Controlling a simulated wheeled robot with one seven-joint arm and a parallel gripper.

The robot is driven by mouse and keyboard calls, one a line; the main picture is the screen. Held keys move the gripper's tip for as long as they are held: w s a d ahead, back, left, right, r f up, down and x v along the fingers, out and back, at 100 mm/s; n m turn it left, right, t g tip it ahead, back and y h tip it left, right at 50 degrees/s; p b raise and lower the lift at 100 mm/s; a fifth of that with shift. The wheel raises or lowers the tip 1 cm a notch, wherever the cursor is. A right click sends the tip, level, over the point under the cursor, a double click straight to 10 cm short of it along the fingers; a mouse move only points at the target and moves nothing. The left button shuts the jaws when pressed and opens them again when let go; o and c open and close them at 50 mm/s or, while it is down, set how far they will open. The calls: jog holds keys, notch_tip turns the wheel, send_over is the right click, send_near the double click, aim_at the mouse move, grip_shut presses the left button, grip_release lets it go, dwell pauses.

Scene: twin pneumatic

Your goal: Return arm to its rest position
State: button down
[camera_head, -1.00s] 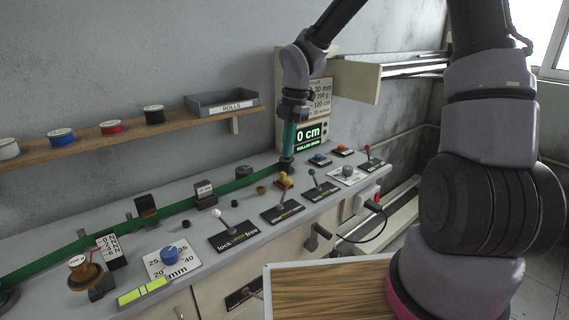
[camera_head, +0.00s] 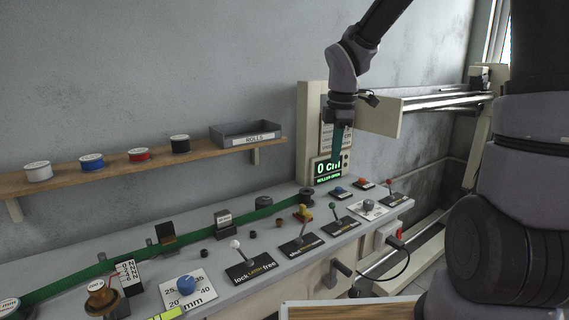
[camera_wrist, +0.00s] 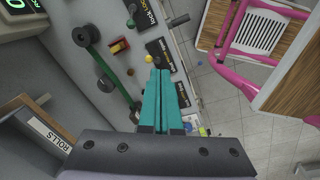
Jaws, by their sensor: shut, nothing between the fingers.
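My gripper (camera_head: 337,162) hangs from my arm above the far end of the bench, fingers pointing down, in front of the lit display (camera_head: 328,170) reading 0 cm. In the wrist view its two teal fingers (camera_wrist: 159,74) lie side by side, shut, with nothing between them. The fingertips look clear of the bench, apart from the dark roller (camera_head: 306,195) where the green strip (camera_head: 190,237) ends.
The bench (camera_head: 225,281) carries levers, a blue knob (camera_head: 186,284) and buttons. A wall shelf (camera_head: 110,172) holds spools and the ROLLS tray (camera_head: 250,141). The wrist view shows a pink-framed chair (camera_wrist: 232,50) and open floor.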

jog(key=s+d+r+m+t, duration=0.3)
jog(key=s+d+r+m, duration=0.2)
jog(key=m, duration=0.6)
jog(key=s+d+r+m+t+y, duration=0.1)
jog(key=s+d+r+m+t, duration=0.2)
jog(key=s+r+m, duration=0.6)
jog(key=s+d+m, duration=0.1)
jog(key=d+m, duration=0.1)
jog(key=m, duration=0.1)
jog(key=shift+s+d+r+y, duration=0.2)
jog(key=shift+r+y, duration=0.1)
jog(key=shift+r, duration=0.1)
